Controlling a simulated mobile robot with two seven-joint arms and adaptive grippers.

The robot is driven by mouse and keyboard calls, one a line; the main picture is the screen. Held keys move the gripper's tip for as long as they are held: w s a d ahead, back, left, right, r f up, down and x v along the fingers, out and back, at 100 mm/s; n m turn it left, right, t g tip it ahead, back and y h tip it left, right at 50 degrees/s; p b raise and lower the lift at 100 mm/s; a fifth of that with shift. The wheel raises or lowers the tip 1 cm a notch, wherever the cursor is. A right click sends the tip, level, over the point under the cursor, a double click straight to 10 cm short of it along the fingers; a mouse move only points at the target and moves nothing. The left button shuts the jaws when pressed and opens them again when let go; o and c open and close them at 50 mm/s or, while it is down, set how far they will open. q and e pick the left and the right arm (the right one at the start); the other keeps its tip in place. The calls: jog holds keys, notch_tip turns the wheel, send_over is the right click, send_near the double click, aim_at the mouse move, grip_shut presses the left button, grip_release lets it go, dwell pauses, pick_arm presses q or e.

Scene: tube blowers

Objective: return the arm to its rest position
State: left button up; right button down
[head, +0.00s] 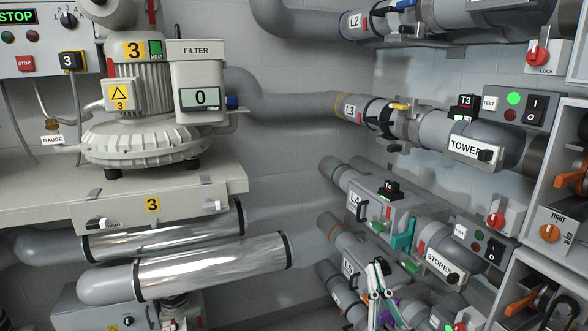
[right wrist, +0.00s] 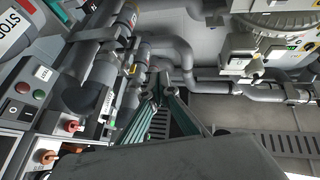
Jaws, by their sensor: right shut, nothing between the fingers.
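My right gripper (head: 379,268) shows low in the head view, right of centre, in front of the lower pipes. Its slim fingers are together and hold nothing. In the right wrist view my right gripper (right wrist: 160,84) reaches up the middle of the picture, its teal-edged fingers closing to a point with nothing between them. The lower end of the right arm is cut off by the bottom of the head view. My left gripper is in neither view.
Pipe lines labelled L3 (head: 350,110), L4 (head: 356,205) and STORES (head: 440,268) run close around the right gripper. A grey switch box (head: 568,228) with orange handles stands at the right edge. A blower (head: 143,130) sits on a bench at left, above silver pipes (head: 213,268).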

jog(key=s+f+n+g+y, duration=0.15)
jog(key=s+f+g, duration=0.25)
jog(key=f, duration=0.7)
jog(key=s+f+n+g, duration=0.2)
jog(key=s+f+g, duration=0.2)
jog(key=f, duration=0.8)
jog(key=s+d+f+g+h, duration=0.1)
jog(key=s+d+f+g, duration=0.1)
jog(key=s+f, duration=0.4)
jog(key=s+d+f+g, duration=0.1)
jog(key=s+f+g, duration=0.2)
jog(key=s+f, duration=0.3)
notch_tip(320, 180, down, 3)
jog(key=shift+s+d+r+h, duration=0.2)
jog(key=shift+s+d+h, duration=0.15)
